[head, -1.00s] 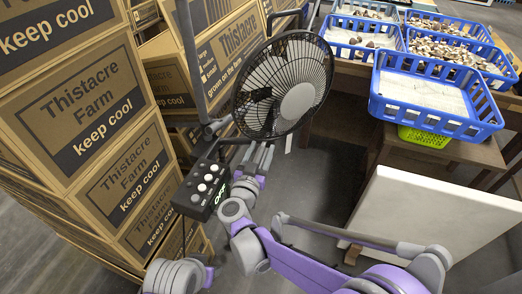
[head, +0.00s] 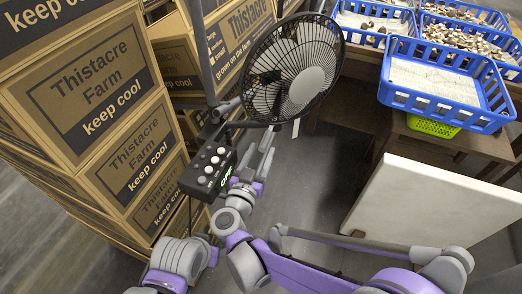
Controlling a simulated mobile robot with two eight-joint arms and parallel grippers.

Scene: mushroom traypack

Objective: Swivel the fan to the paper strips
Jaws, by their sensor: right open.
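The black fan (head: 265,98) with a grey hub stands left of centre on a grey post, its round guard facing right and toward me. A black control box (head: 198,182) with pale knobs and a small green display is on its post. My right gripper (head: 262,150) is open and empty, just below the fan guard and right of the control box; it looks apart from both. No other strips are clear. My left gripper is not visible.
Stacked cardboard boxes (head: 92,95) fill the left, close to the fan post. Blue crates (head: 440,113), some with mushrooms, sit on a wooden table at upper right, above a green basket (head: 432,126). A white panel (head: 425,205) stands at right. Grey floor is free below the fan.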

